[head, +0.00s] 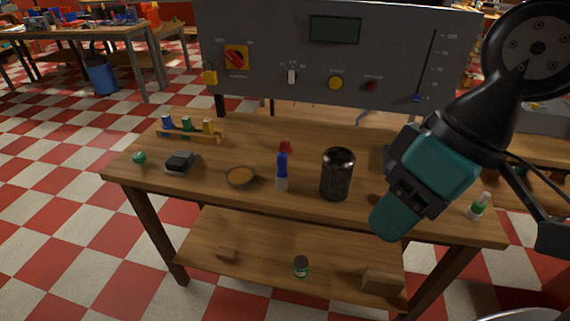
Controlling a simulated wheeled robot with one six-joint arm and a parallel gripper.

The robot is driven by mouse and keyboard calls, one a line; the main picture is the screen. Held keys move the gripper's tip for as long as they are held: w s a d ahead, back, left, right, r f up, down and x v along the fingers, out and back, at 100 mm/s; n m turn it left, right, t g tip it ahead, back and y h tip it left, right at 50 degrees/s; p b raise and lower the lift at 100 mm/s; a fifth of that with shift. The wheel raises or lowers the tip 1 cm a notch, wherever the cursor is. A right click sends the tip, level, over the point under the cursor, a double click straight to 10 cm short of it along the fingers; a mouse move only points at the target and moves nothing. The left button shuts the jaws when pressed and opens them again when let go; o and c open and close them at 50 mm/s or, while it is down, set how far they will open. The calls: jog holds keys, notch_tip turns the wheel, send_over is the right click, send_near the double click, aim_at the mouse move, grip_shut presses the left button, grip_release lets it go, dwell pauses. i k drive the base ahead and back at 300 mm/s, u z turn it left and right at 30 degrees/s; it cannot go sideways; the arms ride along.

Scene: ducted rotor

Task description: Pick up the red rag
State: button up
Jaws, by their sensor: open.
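A small red patch of cloth, which looks like the red rag (287,146), lies on the wooden workbench (250,142). A blue-capped bottle (282,170) stands in front of it and hides part of it. My gripper (389,221) is open, above the right front part of the bench. It is to the right of the rag and nearer to the camera, well apart from it. Its fingers are seen from behind, and the gap between them is hard to make out. I see nothing held in it.
A dark metal can (337,174) stands between the rag and my gripper. A bowl (240,177), a black box (180,163) and a rack (190,132) are to the left. A grey control panel (340,55) rises behind. A green-labelled bottle (478,207) stands at right.

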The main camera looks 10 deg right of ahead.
aim_at(285, 146)
jog(key=u, duration=0.4)
jog(key=i, duration=1.1)
jog(key=u, duration=0.1)
